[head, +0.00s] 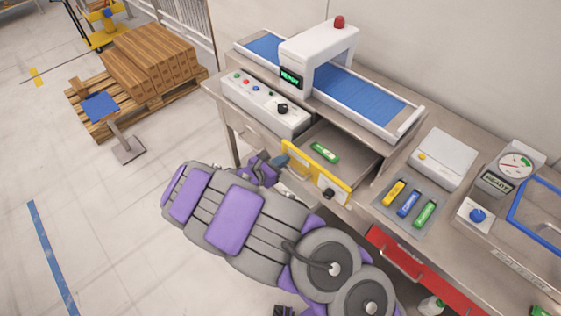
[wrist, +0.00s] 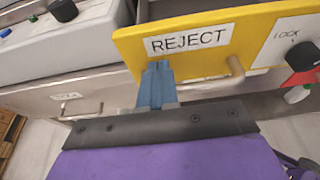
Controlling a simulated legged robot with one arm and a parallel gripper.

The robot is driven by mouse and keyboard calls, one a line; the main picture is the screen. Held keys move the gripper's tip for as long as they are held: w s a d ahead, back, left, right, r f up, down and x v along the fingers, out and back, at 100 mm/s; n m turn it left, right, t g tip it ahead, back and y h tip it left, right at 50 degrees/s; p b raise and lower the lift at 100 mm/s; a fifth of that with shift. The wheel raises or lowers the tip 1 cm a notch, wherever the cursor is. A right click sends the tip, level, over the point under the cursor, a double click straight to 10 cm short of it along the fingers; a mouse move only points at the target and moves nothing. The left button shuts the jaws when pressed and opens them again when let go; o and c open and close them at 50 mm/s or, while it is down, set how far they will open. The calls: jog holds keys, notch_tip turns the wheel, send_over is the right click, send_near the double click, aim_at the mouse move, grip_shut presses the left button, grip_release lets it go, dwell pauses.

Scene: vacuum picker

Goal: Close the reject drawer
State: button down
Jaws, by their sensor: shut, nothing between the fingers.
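The reject drawer (head: 316,172) has a yellow front and stands pulled out from the bench below the conveyor, with a green packet (head: 324,152) lying inside. In the wrist view its yellow front (wrist: 205,65) carries a REJECT label (wrist: 188,40), a bar handle (wrist: 236,68) and a lock knob (wrist: 303,58) at right. My gripper (head: 283,160) is at the left end of the drawer front. Its blue fingers (wrist: 157,75) are shut and empty, overlapping the front just below the label. I cannot tell whether they touch it.
A control box (head: 265,105) and blue conveyor (head: 350,90) stand on the bench. A tray (head: 388,213) with yellow, blue and green packets lies to the right. A red drawer (head: 420,275) is lower right. Open floor (head: 100,220) lies left.

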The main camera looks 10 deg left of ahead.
aim_at(313, 142)
jog(key=shift+w+d, duration=0.15)
jog(key=shift+w, duration=0.35)
jog(key=w+d, duration=0.3)
jog(key=w, duration=0.1)
jog(key=w+d, duration=0.3)
jog(key=w, duration=0.1)
jog(key=w+d, duration=0.3)
jog(key=w, duration=0.1)
jog(key=shift+d+f, duration=0.1)
jog(key=shift+w+d, duration=0.1)
jog(key=shift+r+b, duration=0.2)
jog(key=shift+b, duration=0.1)
jog(key=shift+d+r, duration=0.1)
jog(key=shift+d, duration=0.05)
